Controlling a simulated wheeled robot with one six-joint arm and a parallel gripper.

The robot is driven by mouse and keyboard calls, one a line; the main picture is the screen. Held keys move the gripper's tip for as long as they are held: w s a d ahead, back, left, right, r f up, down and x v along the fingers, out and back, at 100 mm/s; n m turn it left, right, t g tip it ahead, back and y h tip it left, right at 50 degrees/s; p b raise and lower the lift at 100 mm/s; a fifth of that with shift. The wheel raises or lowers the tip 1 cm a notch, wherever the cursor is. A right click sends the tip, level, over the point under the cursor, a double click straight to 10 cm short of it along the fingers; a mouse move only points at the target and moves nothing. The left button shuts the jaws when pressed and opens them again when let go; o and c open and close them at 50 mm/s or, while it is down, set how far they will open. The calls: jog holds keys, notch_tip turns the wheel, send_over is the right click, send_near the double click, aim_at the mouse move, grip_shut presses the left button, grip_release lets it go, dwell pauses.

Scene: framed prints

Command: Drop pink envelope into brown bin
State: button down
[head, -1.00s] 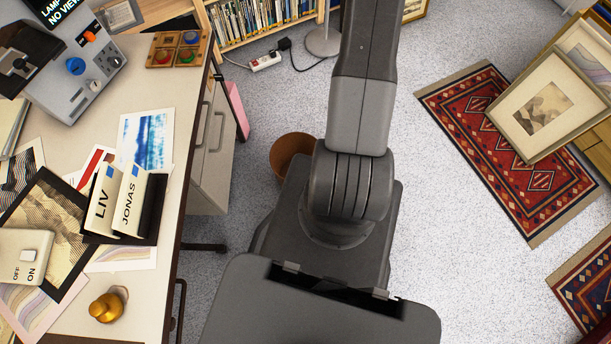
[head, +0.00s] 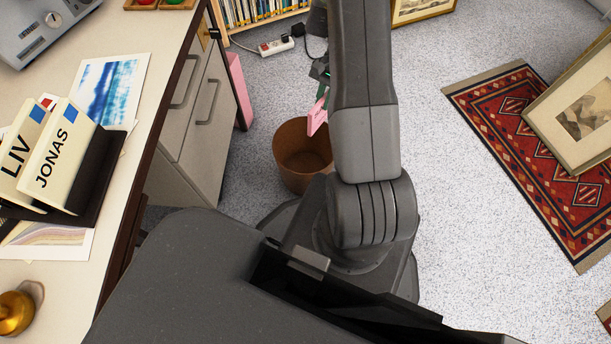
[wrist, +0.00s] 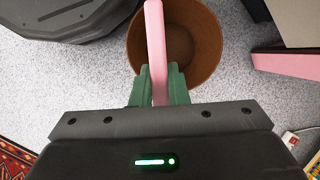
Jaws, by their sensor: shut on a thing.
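The brown bin (head: 303,170) stands on the floor between the desk drawers and my base, and it looks empty inside. My gripper (wrist: 158,85) is shut on the pink envelope (wrist: 156,40), which is seen edge-on between the green fingers in the wrist view. The envelope's far end reaches over the bin's opening (wrist: 206,45) in that view. In the head view a part of the pink envelope (head: 317,117) shows just above the bin's far rim, beside my arm. Most of my gripper is hidden behind my arm there.
A second pink thing (head: 240,90) stands against the end of the drawer unit (head: 195,120). A white power strip (head: 276,46) with cables lies on the floor behind the bin. A red patterned rug (head: 520,150) with a framed print (head: 585,110) lies to the right.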

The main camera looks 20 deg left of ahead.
jog(key=w+a+b+x, duration=0.1)
jog(key=b+x, duration=0.6)
jog(key=x, duration=0.4)
jog(key=shift+a+f+b, duration=0.4)
jog(key=shift+a+f, duration=0.05)
jog(key=shift+f, duration=0.1)
jog(key=c, duration=1.3)
grip_release()
jog(key=shift+c, duration=0.2)
jog(key=shift+w, duration=0.1)
jog(key=p+v, duration=0.4)
jog(key=v, duration=0.9)
jog(key=shift+r+p, duration=0.4)
jog(key=shift+w+d, duration=0.15)
